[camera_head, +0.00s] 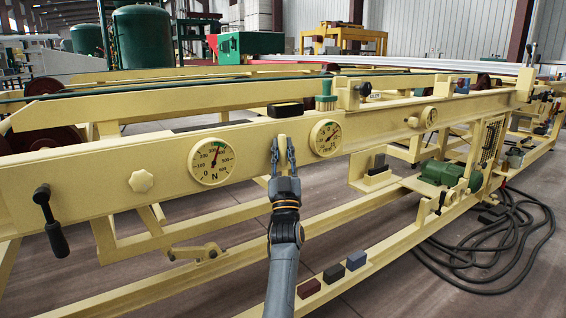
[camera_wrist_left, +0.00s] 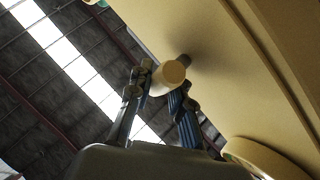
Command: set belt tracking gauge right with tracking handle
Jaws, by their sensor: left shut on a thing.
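My left gripper (camera_head: 283,158) is shut on a cream handle (camera_head: 283,139) on the front of the long cream beam. In the left wrist view, its round end (camera_wrist_left: 168,77) sits between the two fingers (camera_wrist_left: 160,98). The fingers cover much of the handle in the head view. A round gauge marked mm (camera_head: 325,138) is just right of the gripper. Its dark needle points to the upper right, but I cannot read an exact value. My right gripper is not in view.
Another gauge, marked N (camera_head: 211,162), is to the left. Farther left are a cream star knob (camera_head: 141,181) and a black crank (camera_head: 50,220). Several small blocks (camera_head: 332,273) lie on the lower rail.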

